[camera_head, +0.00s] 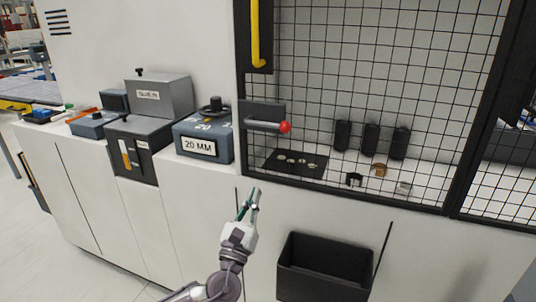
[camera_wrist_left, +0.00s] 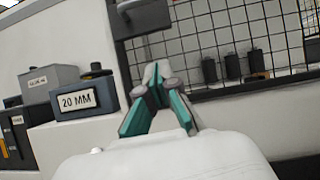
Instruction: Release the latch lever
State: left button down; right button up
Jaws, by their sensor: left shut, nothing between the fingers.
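The latch lever (camera_head: 268,126) is a short grey bar with a red ball knob (camera_head: 285,127) on its right end. It sits on a dark plate (camera_head: 262,112) at the left edge of the mesh door (camera_head: 375,90) and lies nearly level. In the left wrist view only part of the dark latch plate (camera_wrist_left: 145,15) shows at the top; the red knob is not seen there. My left gripper (camera_head: 249,197) is below the lever, apart from it, pointing up. Its teal fingers (camera_wrist_left: 157,75) are together and empty. My right gripper is in neither view.
A blue box labelled 20 MM (camera_head: 203,140) and a grey glue unit (camera_head: 158,95) stand left of the door. A yellow handle (camera_head: 256,35) is above the lever. A black bin (camera_head: 325,265) hangs below the door. Dark cylinders (camera_head: 371,139) stand behind the mesh.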

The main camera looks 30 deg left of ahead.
pick_arm(q)
jog(key=shift+s+d+r+m+t+h, duration=0.15)
jog(key=shift+s+d+r+m+t, duration=0.1)
jog(key=shift+r, duration=0.3)
jog(key=shift+s+d+r+m+t+h, duration=0.15)
jog(key=shift+d+r+m+t, duration=0.1)
jog(key=shift+r, duration=0.3)
jog(key=s+r+p+x, duration=0.1)
jog(key=p+x, duration=0.5)
jog(key=x, duration=0.6)
jog(key=shift+r, duration=0.9)
jog(key=shift+w, duration=0.1)
